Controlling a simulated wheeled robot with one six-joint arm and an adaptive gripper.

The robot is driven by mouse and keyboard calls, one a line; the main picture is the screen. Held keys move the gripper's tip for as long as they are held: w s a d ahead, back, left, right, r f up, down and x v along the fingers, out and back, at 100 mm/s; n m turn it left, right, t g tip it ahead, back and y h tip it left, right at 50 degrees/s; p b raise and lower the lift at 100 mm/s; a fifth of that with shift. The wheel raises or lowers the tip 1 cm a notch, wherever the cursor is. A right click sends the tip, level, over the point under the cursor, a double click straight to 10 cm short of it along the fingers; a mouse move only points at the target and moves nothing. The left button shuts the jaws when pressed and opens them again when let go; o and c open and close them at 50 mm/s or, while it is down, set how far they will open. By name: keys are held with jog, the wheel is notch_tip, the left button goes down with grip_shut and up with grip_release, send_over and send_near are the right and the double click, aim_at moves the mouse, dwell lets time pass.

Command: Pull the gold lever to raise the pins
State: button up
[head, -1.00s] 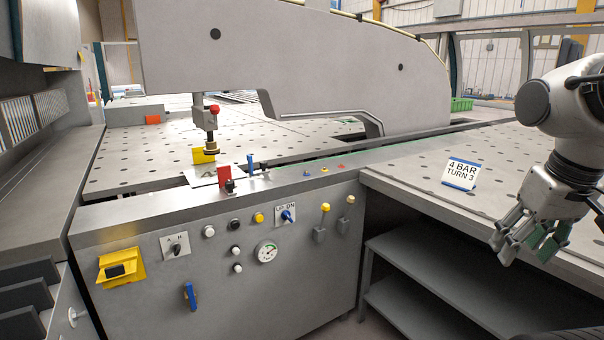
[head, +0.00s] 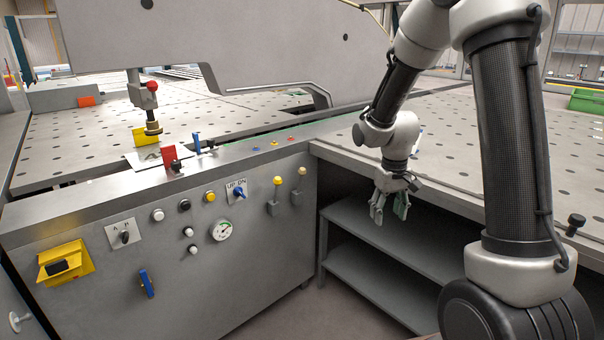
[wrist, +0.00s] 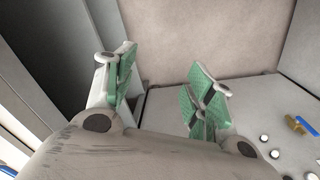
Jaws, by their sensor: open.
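My gripper (head: 389,207) hangs to the right of both levers, a little lower in the picture, in front of the dark shelf opening, and touches neither. In the wrist view my gripper (wrist: 163,85) has its green-padded fingers spread apart with nothing between them. The pins are not clearly identifiable.
The front panel (head: 95,215) also carries a gauge (head: 222,231), buttons, a blue handle (head: 147,282) and a yellow switch box (head: 65,263). The perforated table (head: 480,125) and its edge lie right, with shelves (head: 375,275) below. Open floor lies before the shelves.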

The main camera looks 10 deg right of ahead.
jog(key=w+a+f+t+y, duration=0.1)
jog(key=w+a+f+t, duration=0.25)
jog(key=w+f, duration=1.45)
jog(key=n+t+y, duration=0.1)
jog(key=t+y, duration=0.6)
jog(key=t, duration=0.6)
send_near(305, 173)
jog(key=shift+g, duration=0.25)
jog(key=x, duration=0.4)
jog(key=shift+a, duration=0.1)
jog(key=shift+w+a+r, duration=0.15)
jog(key=shift+w+r, duration=0.05)
jog(key=shift+w, duration=0.15)
jog(key=x, duration=0.7)
grip_shut()
